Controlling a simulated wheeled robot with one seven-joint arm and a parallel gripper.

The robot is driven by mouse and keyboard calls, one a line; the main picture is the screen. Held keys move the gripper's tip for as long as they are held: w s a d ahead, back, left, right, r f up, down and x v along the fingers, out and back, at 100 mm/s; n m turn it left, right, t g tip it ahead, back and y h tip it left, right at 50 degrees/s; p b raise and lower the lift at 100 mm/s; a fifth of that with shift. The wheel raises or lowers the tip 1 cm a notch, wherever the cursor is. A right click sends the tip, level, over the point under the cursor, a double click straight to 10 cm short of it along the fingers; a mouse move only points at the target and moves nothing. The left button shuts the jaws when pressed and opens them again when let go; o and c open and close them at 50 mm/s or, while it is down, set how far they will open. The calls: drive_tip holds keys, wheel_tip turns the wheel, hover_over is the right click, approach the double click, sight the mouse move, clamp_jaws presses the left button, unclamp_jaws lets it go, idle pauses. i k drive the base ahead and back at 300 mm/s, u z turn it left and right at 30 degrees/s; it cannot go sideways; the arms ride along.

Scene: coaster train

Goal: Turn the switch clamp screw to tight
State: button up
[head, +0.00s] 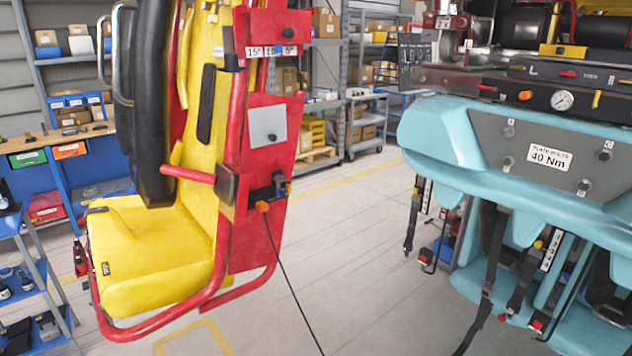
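A small black bracket-like fitting (269,190) sits on the lower part of the red side panel (262,235) of a yellow seat. An orange cable plug (262,206) is at its lower left, with a black cable hanging from it to the floor. This may be the switch and its clamp. The clamp screw is too small to make out, so I cannot tell whether it is tight or loose. My gripper is not in view.
The yellow seat (150,255) with red tube frame fills the left. A teal train body (450,135) with a gauge (562,100), a 40 Nm label (549,156) and hanging straps stands at right. Tiled floor (345,230) between them is open except for the cable. Shelves line the back.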

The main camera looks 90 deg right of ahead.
sight(278, 178)
drive_tip(key=u, duration=0.05)
drive_tip(key=k, duration=1.25)
drive_tip(key=z, duration=0.2)
